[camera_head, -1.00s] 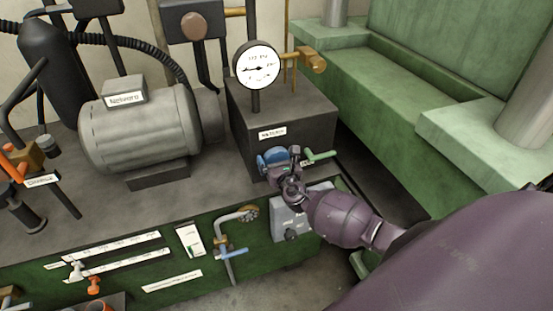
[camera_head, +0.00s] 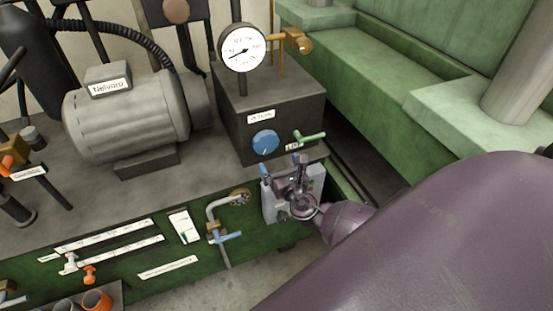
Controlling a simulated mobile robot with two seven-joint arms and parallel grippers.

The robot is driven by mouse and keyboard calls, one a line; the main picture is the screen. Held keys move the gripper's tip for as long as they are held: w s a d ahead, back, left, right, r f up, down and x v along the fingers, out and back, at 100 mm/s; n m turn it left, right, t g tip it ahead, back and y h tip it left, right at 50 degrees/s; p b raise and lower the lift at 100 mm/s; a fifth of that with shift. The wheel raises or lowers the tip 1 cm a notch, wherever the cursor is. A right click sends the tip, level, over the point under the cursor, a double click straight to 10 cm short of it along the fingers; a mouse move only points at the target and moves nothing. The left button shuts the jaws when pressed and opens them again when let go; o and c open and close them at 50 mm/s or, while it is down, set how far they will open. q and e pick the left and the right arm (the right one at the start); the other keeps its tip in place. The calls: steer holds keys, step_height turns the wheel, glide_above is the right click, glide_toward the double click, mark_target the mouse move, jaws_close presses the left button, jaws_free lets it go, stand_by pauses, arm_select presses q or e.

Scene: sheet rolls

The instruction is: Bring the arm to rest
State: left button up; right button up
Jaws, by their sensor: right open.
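My right arm (camera_head: 400,235) comes in from the lower right, large and purple in the picture. Its gripper (camera_head: 282,172) is open and empty, in front of a grey switch box (camera_head: 274,206) on the green panel and covering part of it. A blue round knob (camera_head: 265,143) on the dark block (camera_head: 228,126) is in full view, just above and left of the gripper, apart from it. A green lever handle (camera_head: 310,137) sticks out to the right of the knob. My left gripper is not in view.
A dial gauge (camera_head: 242,47) stands on the dark block. A grey motor (camera_head: 125,115) sits at left. A blue-handled valve (camera_head: 226,237) on a bent pipe is left of the gripper. Green machine walls (camera_head: 385,75) stand at right. Bare floor (camera_head: 215,283) shows below.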

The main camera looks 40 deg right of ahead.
stand_by(0.6)
steer(key=s+a+f+m+g+y, duration=0.2)
steer(key=s+m, duration=0.7)
steer(key=m, duration=0.7)
steer(key=s+a+f+m+g+y, duration=0.2)
steer(key=s+a+f+m, duration=0.3)
steer(key=s+m, duration=0.5)
steer(key=a+m+g, duration=0.1)
steer(key=m, duration=0.5)
steer(key=shift+s+g, duration=0.2)
steer(key=shift+g, duration=0.2)
